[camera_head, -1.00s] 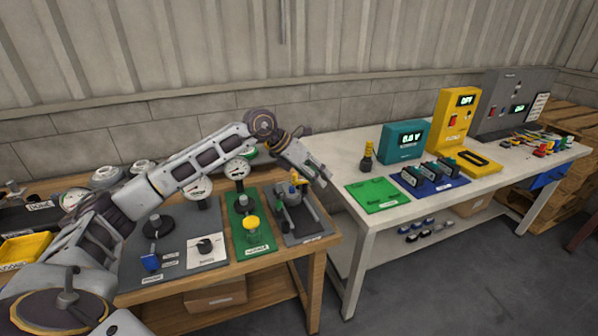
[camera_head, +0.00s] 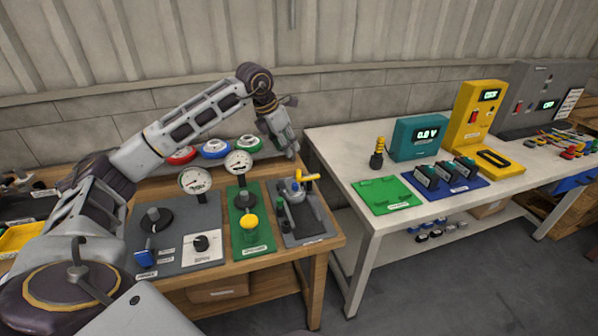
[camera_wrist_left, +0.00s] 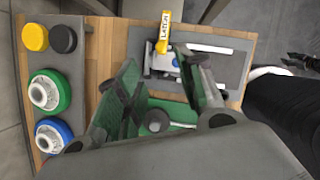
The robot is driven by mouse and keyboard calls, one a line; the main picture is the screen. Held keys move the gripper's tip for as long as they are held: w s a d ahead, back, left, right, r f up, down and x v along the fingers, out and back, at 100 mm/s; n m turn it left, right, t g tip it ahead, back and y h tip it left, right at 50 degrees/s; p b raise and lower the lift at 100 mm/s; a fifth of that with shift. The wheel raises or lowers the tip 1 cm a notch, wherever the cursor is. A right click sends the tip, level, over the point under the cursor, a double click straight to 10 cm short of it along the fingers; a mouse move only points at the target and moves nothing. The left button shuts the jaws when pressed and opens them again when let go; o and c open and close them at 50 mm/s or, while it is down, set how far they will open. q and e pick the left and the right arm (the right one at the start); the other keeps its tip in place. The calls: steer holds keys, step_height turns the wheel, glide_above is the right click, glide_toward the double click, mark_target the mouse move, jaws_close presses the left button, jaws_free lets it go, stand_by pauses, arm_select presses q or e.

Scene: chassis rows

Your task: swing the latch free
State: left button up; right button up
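The latch stands on a grey plate (camera_head: 312,226) at the right end of the wooden bench, with a yellow handle (camera_head: 307,178) over a grey metal body. In the left wrist view the yellow handle (camera_wrist_left: 164,30) carries a LATCH label and points away from the metal body. My left gripper (camera_head: 291,152) hangs above and behind the latch, apart from it. In the left wrist view its two fingers (camera_wrist_left: 163,88) are spread with nothing held between them.
A green board with a yellow knob (camera_head: 249,222) sits just left of the latch plate. Gauges (camera_head: 195,181) and a rack of coloured wheels (camera_head: 215,148) stand further left and behind. A white table (camera_head: 345,165) with instruments is on the right, across a gap.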

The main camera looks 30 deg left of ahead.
mark_target(298, 170)
arm_select(q)
steer(key=x, duration=1.2)
steer(key=shift+b, duration=0.35)
steer(key=shift+w+d+f, duration=0.1)
steer(key=shift+w+f, duration=0.15)
steer(key=shift+f, duration=0.5)
arm_select(e)
steer(key=shift+w+a+r, duration=0.4)
steer(key=shift+w+a, duration=0.25)
steer(key=shift+w, duration=0.15)
arm_select(q)
steer(key=shift+c, duration=0.4)
arm_select(e)
steer(key=shift+s, duration=0.1)
